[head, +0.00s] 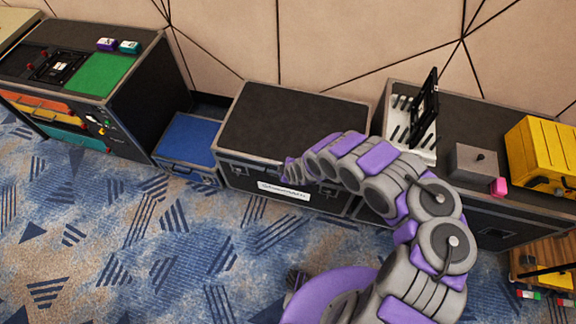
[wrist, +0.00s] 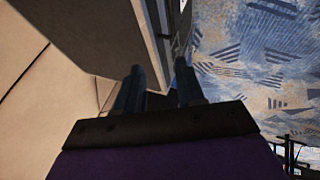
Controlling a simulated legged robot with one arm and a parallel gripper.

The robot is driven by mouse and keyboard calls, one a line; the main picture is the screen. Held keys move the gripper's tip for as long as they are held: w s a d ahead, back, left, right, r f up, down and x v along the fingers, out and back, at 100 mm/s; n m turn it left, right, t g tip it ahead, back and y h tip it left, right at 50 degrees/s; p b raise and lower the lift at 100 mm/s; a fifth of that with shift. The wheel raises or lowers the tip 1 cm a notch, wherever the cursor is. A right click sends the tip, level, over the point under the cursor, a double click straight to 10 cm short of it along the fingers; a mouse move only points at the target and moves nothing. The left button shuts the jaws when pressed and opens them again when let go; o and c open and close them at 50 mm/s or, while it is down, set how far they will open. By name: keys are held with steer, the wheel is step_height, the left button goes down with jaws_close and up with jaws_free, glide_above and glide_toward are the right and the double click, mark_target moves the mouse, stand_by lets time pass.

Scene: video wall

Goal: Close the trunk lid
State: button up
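The black trunk (head: 238,178) stands against the wall in the middle of the head view, with a white label on its front. Its dark lid (head: 290,112) lies level or nearly so on top; I cannot tell whether a small gap remains at the front edge. My gripper (head: 285,168) is over the trunk's front edge in the head view, small and partly hidden by my arm. In the wrist view my gripper (wrist: 158,85) has its two fingers apart with nothing held between them. A grey-brown case surface (wrist: 105,35) with a metal edge lies just beyond the fingers.
A blue low case (head: 188,140) stands left of the trunk, beside a larger black case (head: 140,100) with a green panel. At right, another black case (head: 500,215) carries a yellow box (head: 545,155) and a grey box (head: 474,163). The carpet (head: 130,250) in front is clear.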

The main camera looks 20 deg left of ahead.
steer(key=shift+p+v, duration=2.55)
steer(key=shift+v, duration=0.25)
